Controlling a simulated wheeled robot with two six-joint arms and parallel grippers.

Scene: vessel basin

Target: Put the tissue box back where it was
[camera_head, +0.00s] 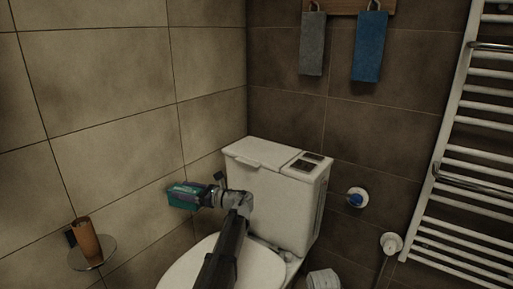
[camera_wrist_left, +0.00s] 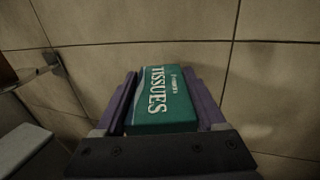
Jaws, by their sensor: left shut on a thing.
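The tissue box (camera_head: 184,196) is teal with white "TISSUES" lettering, which shows in the left wrist view (camera_wrist_left: 163,100). My left gripper (camera_head: 203,194) is shut on it, with a purple finger along each long side in the left wrist view (camera_wrist_left: 163,84). The box is held in the air in front of the tiled left wall, left of the toilet tank (camera_head: 268,190). In the head view the gripper partly hides the box's right end. My right gripper is in neither view.
The white tank lid (camera_head: 262,155) has free room on top. A round glass shelf (camera_head: 92,262) with a brown cup (camera_head: 87,240) is on the left wall. A towel radiator (camera_head: 462,170) stands at right; grey (camera_head: 313,45) and blue (camera_head: 370,47) towels hang above.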

